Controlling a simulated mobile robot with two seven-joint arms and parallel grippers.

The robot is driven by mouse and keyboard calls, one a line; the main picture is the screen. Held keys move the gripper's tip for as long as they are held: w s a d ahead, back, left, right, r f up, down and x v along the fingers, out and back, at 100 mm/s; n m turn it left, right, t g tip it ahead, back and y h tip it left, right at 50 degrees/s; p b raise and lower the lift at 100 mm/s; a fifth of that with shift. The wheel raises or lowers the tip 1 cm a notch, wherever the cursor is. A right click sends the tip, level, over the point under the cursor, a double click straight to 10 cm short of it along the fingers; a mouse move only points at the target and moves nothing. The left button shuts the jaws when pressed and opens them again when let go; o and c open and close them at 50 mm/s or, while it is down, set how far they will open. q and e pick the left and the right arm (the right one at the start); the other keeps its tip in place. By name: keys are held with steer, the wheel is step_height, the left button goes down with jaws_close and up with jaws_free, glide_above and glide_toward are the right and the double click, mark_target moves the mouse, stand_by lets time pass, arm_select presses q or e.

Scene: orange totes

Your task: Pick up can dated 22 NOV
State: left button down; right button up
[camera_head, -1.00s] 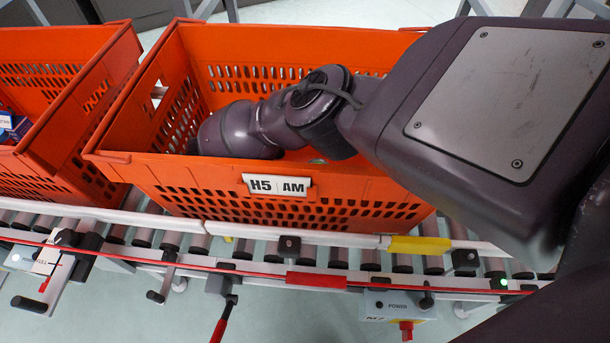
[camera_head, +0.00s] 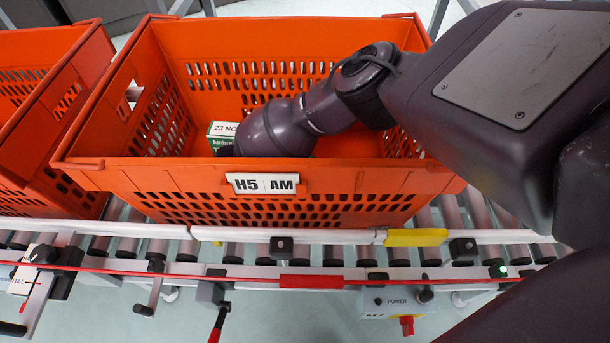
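No can and no label reading 22 NOV shows in the head view. My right arm reaches from the right into the orange tote marked H5 AM (camera_head: 130,172). Its wrist is low in the tote, left of the middle, and the front wall hides the gripper and its fingers. A green and white box (camera_head: 222,131) with a label starting "23 NO" stands just left of the wrist, partly covered. I cannot tell whether the gripper touches it. My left gripper is out of the picture.
Another orange tote (camera_head: 60,165) stands close on the left. Both totes are on a roller conveyor (camera_head: 440,215) with a white rail and a red cord in front. Most of the H5 AM tote's floor is hidden.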

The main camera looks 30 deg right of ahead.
steer(key=shift+s+d, duration=0.1)
steer(key=shift+d, duration=0.15)
steer(key=c, duration=1.2)
